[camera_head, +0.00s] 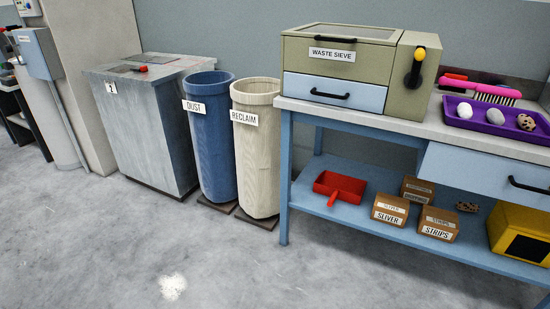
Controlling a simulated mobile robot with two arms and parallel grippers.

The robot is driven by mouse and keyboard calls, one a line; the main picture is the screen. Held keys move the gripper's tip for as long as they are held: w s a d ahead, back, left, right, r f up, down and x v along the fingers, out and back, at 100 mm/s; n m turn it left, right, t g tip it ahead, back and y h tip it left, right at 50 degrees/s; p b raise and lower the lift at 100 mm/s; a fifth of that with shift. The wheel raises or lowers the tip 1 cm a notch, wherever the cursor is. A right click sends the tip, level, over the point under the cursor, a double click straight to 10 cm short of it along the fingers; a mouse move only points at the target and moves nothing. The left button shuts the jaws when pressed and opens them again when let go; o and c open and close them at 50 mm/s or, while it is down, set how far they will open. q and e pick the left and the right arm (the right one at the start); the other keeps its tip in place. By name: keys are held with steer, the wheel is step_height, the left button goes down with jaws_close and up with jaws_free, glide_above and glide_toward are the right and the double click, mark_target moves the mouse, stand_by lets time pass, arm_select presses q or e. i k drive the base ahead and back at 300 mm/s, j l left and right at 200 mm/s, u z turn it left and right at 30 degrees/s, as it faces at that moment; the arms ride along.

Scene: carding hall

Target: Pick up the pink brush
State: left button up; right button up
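The pink brush (481,91) lies on the bench top at the right, behind the purple tray and to the right of the waste sieve. It has a pink handle and pale bristles at its right end, and its lower part is partly hidden by the tray. Neither of my grippers shows in the head view.
The bench (370,120) carries the waste sieve (340,60) and a purple tray (480,124) with several small lumps. Its lower shelf holds a red dustpan (340,186), small boxes (389,208) and a yellow case (510,220). A blue dust bin (210,140) and cream reclaim bin (256,160) stand left.

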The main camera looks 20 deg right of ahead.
mark_target(494, 95)
steer(key=z, duration=1.8)
